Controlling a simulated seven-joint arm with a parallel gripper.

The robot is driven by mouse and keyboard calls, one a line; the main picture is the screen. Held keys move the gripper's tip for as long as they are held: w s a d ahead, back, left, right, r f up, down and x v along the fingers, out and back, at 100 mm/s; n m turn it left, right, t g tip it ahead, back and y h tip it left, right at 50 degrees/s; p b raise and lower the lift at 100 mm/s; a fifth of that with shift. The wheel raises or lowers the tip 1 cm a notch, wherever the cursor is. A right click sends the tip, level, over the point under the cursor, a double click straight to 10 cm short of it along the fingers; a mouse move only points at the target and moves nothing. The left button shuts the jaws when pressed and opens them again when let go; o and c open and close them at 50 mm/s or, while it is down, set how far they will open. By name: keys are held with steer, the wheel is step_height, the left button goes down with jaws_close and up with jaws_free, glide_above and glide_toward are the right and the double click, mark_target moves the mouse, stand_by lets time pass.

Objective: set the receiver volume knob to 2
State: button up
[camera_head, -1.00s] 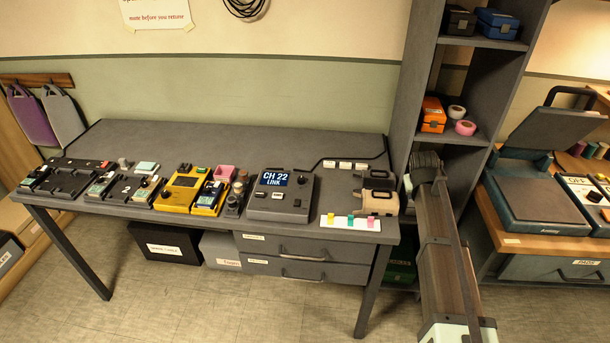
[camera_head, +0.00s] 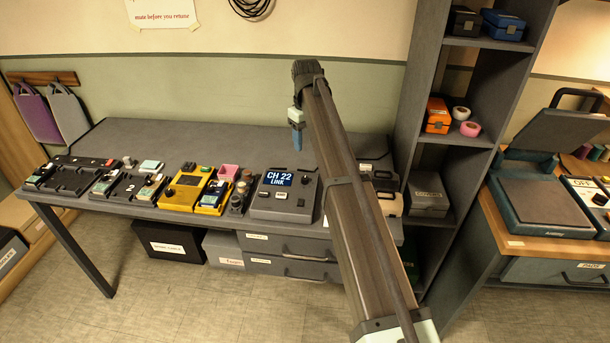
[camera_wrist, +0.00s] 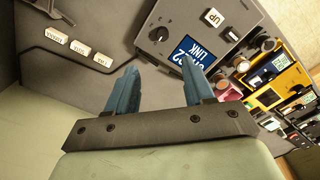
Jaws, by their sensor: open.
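The receiver (camera_head: 267,203) is a grey box on the table with a blue display reading "CH 22 LINK". It also shows at the top of the wrist view (camera_wrist: 192,14). Its dark round volume knob (camera_wrist: 158,34) sits beside the display in the wrist view. A small light mark shows on the knob, but its scale is too small to read. My gripper (camera_head: 297,145) is above the back of the table, behind and above the receiver. In the wrist view my open gripper (camera_wrist: 161,66) has two blue fingers apart, pointing toward the knob, with nothing between them.
A yellow unit (camera_head: 182,193) and other small devices stand left of the receiver. White labelled keys (camera_wrist: 80,47) lie on its other side. A tall shelf (camera_head: 407,130) stands at the right. The back strip of the table is clear.

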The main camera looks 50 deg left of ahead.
mark_target(305, 178)
steer(key=f, duration=1.3)
steer(key=shift+s+a+f, duration=0.1)
steer(key=shift+s+f, duration=0.1)
steer(key=shift+f, duration=0.15)
jaws_close()
